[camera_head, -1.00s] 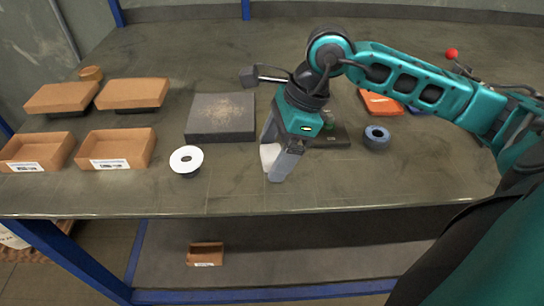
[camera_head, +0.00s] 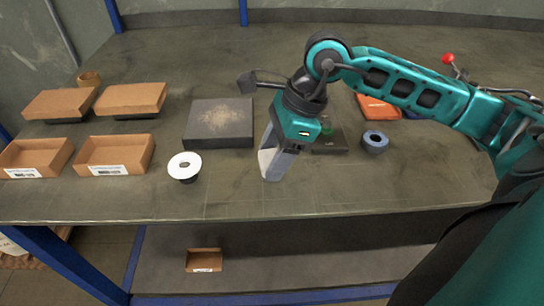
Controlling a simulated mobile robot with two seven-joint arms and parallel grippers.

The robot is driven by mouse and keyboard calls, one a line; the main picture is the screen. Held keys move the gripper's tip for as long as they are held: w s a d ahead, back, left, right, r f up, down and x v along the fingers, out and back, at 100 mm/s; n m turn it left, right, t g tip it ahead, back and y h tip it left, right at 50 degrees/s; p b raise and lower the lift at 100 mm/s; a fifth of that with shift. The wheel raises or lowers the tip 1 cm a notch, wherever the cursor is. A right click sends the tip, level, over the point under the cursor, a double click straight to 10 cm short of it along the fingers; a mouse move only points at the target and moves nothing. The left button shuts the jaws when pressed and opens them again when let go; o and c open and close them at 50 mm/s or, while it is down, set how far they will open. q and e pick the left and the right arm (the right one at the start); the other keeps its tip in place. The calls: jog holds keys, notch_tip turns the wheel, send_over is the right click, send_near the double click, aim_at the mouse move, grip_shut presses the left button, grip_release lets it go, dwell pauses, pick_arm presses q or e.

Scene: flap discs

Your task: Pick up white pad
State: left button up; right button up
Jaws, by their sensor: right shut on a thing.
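My right gripper (camera_head: 271,168) reaches down over the front middle of the table, its fingers pointing down and slightly toward me. It is shut on the white pad (camera_head: 265,161), which shows as a small pale patch at the left side of the fingers. Most of the pad is hidden by the near finger. I cannot tell whether the pad touches the table. My left gripper is not in view.
A white disc on a dark base (camera_head: 184,162) stands left of the gripper, and a dark square block (camera_head: 219,123) lies behind it. A blue-grey ring (camera_head: 374,140) sits to the right. Brown boxes (camera_head: 116,155) fill the left side. The front edge is clear.

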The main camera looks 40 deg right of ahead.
pick_arm(q)
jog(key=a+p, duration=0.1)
jog(key=p, duration=0.1)
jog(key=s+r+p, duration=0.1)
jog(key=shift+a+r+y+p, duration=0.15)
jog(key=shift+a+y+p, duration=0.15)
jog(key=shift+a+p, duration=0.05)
pick_arm(e)
notch_tip(320, 180, up, 20)
jog(key=o, duration=0.4)
jog(key=c, duration=0.3)
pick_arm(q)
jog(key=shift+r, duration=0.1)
pick_arm(e)
jog(key=shift+w, duration=0.1)
